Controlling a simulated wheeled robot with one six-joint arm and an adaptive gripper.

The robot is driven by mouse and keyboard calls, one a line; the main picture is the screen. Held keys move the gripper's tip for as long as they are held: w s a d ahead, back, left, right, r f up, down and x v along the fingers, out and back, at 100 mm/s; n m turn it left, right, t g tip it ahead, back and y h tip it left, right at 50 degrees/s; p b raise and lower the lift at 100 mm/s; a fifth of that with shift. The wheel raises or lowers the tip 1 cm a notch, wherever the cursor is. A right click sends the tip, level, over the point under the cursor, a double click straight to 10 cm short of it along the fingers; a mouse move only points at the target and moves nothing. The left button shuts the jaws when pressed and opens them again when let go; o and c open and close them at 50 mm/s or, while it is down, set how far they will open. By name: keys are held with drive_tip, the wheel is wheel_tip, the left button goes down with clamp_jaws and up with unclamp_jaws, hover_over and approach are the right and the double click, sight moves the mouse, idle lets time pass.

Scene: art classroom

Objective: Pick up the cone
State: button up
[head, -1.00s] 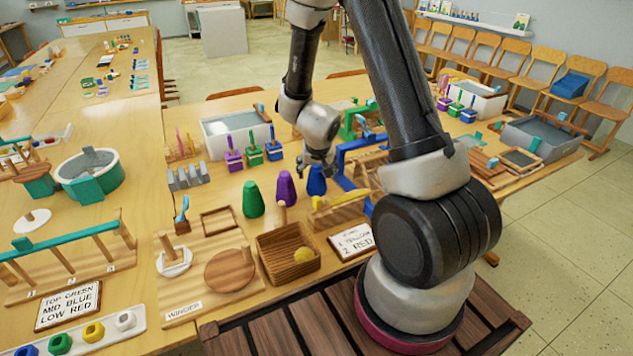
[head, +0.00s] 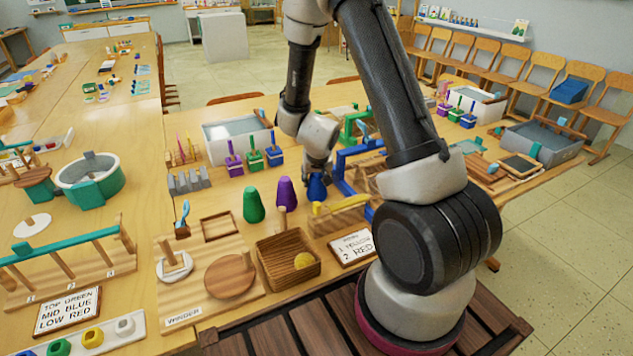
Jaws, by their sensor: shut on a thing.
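Three cones stand in a row on the table: a green cone (head: 253,205), a purple cone (head: 286,194) and a blue cone (head: 317,187). My gripper (head: 317,176) points down at the blue cone and is shut on its upper part. The blue cone looks upright and at about table height; whether its base touches the table I cannot tell. The green and purple cones stand free to its left. The tip of the blue cone is hidden by my gripper.
A yellow-handled wooden rack (head: 338,214) stands just in front of the blue cone, and a blue frame (head: 350,170) is close on its right. A wooden basket (head: 287,258) holds a yellow ball. A grey-lined white bin (head: 237,140) is behind.

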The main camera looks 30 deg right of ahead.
drive_tip(key=shift+d+r, duration=0.1)
drive_tip(key=shift+r, duration=0.2)
clamp_jaws()
drive_tip(key=shift+r, duration=4.7)
